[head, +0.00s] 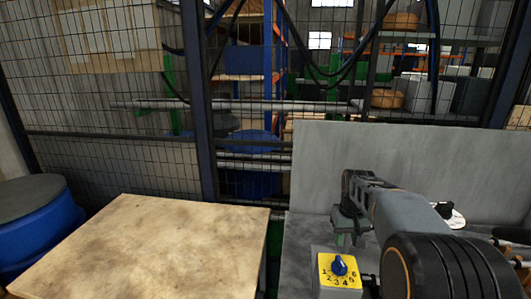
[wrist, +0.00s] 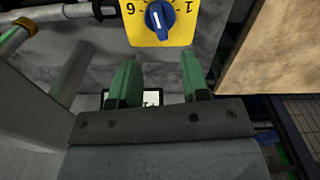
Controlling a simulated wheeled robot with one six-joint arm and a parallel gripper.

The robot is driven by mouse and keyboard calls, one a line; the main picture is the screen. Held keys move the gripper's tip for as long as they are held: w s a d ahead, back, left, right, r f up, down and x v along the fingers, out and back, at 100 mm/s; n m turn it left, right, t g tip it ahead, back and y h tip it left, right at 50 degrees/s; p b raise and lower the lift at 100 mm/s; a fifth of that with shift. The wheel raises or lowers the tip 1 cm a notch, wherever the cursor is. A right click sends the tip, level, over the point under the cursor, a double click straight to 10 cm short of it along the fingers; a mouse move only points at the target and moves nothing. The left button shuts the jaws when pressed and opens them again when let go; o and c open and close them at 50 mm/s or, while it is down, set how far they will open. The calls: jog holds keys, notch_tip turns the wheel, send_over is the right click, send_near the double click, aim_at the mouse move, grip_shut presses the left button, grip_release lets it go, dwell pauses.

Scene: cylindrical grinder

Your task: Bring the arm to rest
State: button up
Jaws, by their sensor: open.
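My gripper (wrist: 158,78) shows in the wrist view with its two green fingers apart and nothing between them. In the head view my gripper (head: 347,238) is at the end of my arm, above the grey machine surface and just behind a yellow dial plate (head: 326,273). The plate has a blue knob (head: 340,265) and printed numbers. In the wrist view the knob (wrist: 159,17) lies beyond the fingertips, with a visible gap. My arm reaches in from the lower right of the head view.
A wooden table (head: 150,250) stands left of the machine. A blue drum (head: 38,222) is at the far left. A grey upright panel (head: 400,165) rises behind my gripper, with a black knob on a white dial (head: 450,214) to the right. A mesh fence (head: 110,160) closes off the back.

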jog(key=s+a+t, duration=0.2)
jog(key=s+a, duration=0.3)
jog(key=s, duration=0.4)
jog(key=s+a+t, duration=0.2)
jog(key=s+a, duration=0.2)
jog(key=s, duration=0.4)
jog(key=shift+s+a, duration=0.4)
jog(key=shift+r, duration=0.1)
